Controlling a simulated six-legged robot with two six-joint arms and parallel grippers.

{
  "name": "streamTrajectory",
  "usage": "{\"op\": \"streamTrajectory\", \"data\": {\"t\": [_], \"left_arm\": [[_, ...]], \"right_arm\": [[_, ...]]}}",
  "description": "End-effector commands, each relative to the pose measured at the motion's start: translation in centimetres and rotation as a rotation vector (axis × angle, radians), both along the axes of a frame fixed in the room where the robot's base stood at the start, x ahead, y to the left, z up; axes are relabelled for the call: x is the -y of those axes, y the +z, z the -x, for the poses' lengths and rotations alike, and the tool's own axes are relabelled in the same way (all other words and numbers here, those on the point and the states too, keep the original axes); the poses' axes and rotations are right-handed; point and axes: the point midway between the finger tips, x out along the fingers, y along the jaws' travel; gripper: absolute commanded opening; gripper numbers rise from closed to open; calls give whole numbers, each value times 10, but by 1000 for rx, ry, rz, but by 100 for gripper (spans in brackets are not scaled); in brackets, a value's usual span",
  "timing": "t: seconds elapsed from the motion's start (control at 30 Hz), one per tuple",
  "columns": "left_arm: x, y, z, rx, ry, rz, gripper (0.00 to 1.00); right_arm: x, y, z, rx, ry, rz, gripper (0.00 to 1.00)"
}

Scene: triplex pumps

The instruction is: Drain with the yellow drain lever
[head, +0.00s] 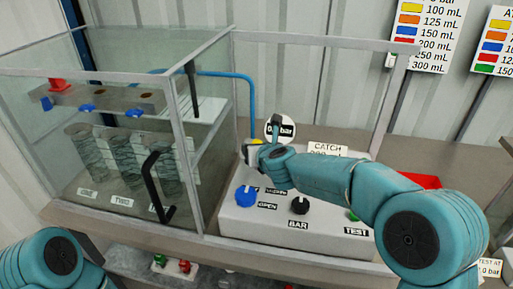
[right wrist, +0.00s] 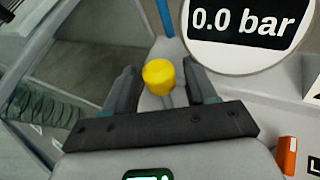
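The yellow drain lever (right wrist: 159,77) has a round yellow knob on a grey stem. In the right wrist view it stands between the two fingers of my right gripper (right wrist: 163,92), with a visible gap on each side. In the head view only a bit of yellow (head: 256,141) shows beside my right gripper (head: 252,152), which hides the rest. My left arm shows at the bottom left corner, but its gripper is out of the picture. The round gauge (right wrist: 248,25) behind the lever reads 0.0 bar.
A glass cabinet (head: 185,120) with a black handle (head: 152,185) stands left of the lever. The grey control box (head: 240,220) carries a blue knob (head: 246,196) and a black knob (head: 299,204). A blue pipe (head: 252,100) rises behind. An orange piece (right wrist: 288,155) lies right of my gripper.

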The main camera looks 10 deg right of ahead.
Motion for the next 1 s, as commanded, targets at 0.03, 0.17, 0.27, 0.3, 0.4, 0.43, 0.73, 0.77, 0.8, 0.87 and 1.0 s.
{"op": "streamTrajectory", "data": {"t": [0.03,0.17,0.27,0.3,0.4,0.43,0.73,0.77,0.8,0.87,1.0], "left_arm": [[0,0,0,0,0,0,55],[0,0,0,0,0,0,55],[0,-1,0,0,0,0,55],[0,-2,0,0,0,0,55],[0,-7,0,0,0,0,55],[0,-9,0,0,0,0,55],[0,-11,0,0,0,0,55],[0,-10,0,0,0,0,55],[0,-9,0,0,0,0,55],[0,-8,0,0,0,0,55],[0,-6,0,0,0,0,55]], "right_arm": [[0,0,0,-1,0,0,56],[0,0,0,-1,1,1,56],[0,1,3,0,1,0,56],[1,2,6,0,1,0,56],[3,9,20,2,2,1,56],[5,11,26,2,2,1,56],[19,48,98,3,1,0,56],[20,51,104,2,1,-1,56],[22,55,111,2,2,-1,56],[24,60,122,1,1,0,56],[27,67,138,1,1,0,56]]}}
